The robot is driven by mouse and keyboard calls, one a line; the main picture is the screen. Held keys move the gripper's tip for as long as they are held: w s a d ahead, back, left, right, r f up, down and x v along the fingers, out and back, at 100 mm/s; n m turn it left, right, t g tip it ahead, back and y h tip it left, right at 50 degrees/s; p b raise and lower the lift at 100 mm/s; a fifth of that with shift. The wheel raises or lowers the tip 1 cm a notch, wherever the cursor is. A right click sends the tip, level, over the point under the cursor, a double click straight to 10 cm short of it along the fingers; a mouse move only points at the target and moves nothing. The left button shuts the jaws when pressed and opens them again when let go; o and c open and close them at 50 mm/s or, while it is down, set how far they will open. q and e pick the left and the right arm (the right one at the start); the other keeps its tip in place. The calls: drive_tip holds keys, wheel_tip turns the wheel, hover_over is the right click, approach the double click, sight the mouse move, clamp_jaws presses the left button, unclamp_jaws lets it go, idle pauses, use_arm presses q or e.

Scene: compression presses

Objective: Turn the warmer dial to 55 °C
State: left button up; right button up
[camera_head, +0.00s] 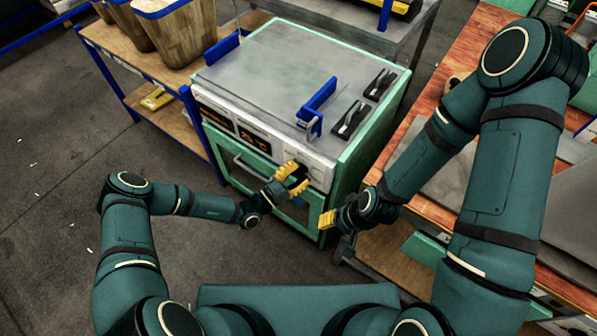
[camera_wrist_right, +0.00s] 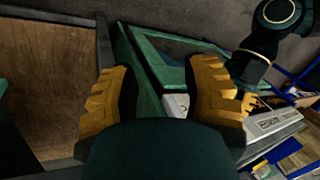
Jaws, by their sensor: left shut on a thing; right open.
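The warmer (camera_head: 252,144) is a green cabinet with a grey top and a pale front control panel. Its dial is at the right end of the panel, mostly hidden by my left gripper (camera_head: 294,178), whose yellow fingers are closed around it. The number the dial points to cannot be read. My right gripper (camera_head: 328,219) hangs in front of the warmer's right front corner, apart from it. In the right wrist view its yellow fingers (camera_wrist_right: 160,95) are spread with nothing between them, and part of the warmer (camera_wrist_right: 175,105) shows beyond.
A blue bracket (camera_head: 318,100) and black clips (camera_head: 350,120) sit on the warmer's top. A wooden shelf with bins (camera_head: 175,35) stands at left. A wooden-topped bench (camera_head: 440,130) stands close at right, beside my right arm.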

use_arm(q)
drive_tip(key=m+g+p, duration=0.1)
drive_tip(key=m+g, duration=0.1)
drive_tip(key=m, duration=0.2)
drive_tip(key=shift+p, duration=0.35)
drive_tip(key=m+y+p, duration=0.1)
drive_tip(key=m+p, duration=0.1)
drive_tip(key=m, duration=0.1)
drive_tip(key=shift+g, duration=0.4)
drive_tip(key=m+y+p, duration=0.1)
drive_tip(key=m+p, duration=0.1)
drive_tip(key=p, duration=0.1)
drive_tip(key=m+g+y+p, duration=0.1)
drive_tip(key=m+p, duration=0.2)
drive_tip(key=shift+m, duration=0.3)
drive_tip(key=shift+f+m+y+p, duration=0.25)
drive_tip(key=shift+m+y+p, duration=0.15)
drive_tip(key=shift+m+p, duration=0.3)
use_arm(e)
wheel_tip(320, 180, up, 12)
drive_tip(key=w, duration=0.1)
drive_tip(key=shift+w+d+f+t, duration=0.15)
drive_tip(key=shift+w+d+t, duration=0.05)
drive_tip(key=shift+w+t, duration=0.15)
use_arm(q)
drive_tip(key=o, duration=1.2)
